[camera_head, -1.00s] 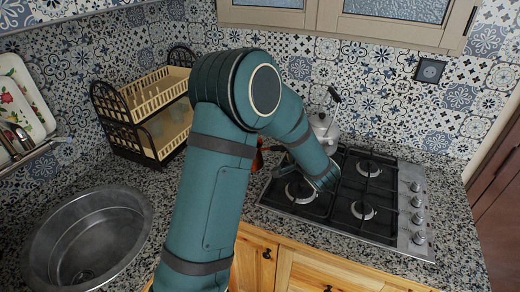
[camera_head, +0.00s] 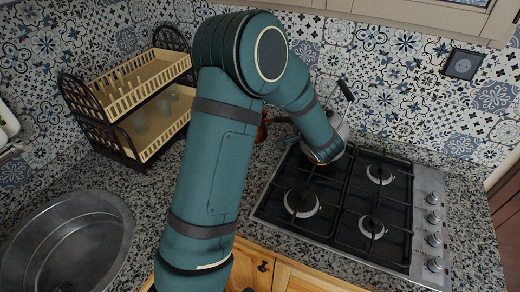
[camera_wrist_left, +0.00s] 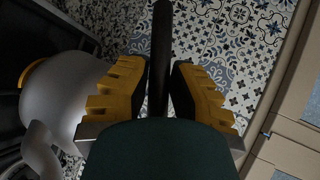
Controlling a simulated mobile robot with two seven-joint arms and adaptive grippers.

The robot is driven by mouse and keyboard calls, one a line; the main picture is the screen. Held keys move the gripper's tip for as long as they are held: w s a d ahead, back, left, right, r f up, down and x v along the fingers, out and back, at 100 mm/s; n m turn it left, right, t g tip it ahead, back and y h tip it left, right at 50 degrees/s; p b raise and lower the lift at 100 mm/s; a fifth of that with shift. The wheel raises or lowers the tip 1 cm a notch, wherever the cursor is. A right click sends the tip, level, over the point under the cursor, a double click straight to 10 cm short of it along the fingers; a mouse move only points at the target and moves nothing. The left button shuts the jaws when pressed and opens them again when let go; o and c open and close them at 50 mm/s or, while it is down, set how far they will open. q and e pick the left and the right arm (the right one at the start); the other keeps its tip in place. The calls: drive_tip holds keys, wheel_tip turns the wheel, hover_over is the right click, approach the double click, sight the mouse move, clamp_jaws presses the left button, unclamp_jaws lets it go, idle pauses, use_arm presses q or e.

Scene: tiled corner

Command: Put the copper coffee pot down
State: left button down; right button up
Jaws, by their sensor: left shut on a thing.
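The copper coffee pot (camera_head: 262,130) shows as a small reddish-copper patch just right of my left forearm in the head view, mostly hidden by the arm. The pot's body does not show there. I cannot tell how high the pot is above the counter. My right gripper is not in view.
The gas stove (camera_head: 431,213) lies right of my arm. A grey kettle (camera_head: 340,124) stands at its back, close behind my wrist; it also shows in the left wrist view (camera_wrist_left: 60,95). A dish rack (camera_head: 101,141) and a round sink (camera_head: 118,232) are on the left.

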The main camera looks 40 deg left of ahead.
use_arm(q)
wheel_tip(320, 180, down, 10)
idle(0.6)
drive_tip(key=shift+r, duration=0.1)
drive_tip(key=c, duration=1)
unclamp_jaws()
drive_tip(key=shift+o, duration=0.7)
drive_tip(key=shift+s+d, duration=0.1)
drive_tip(key=shift+d, duration=0.05)
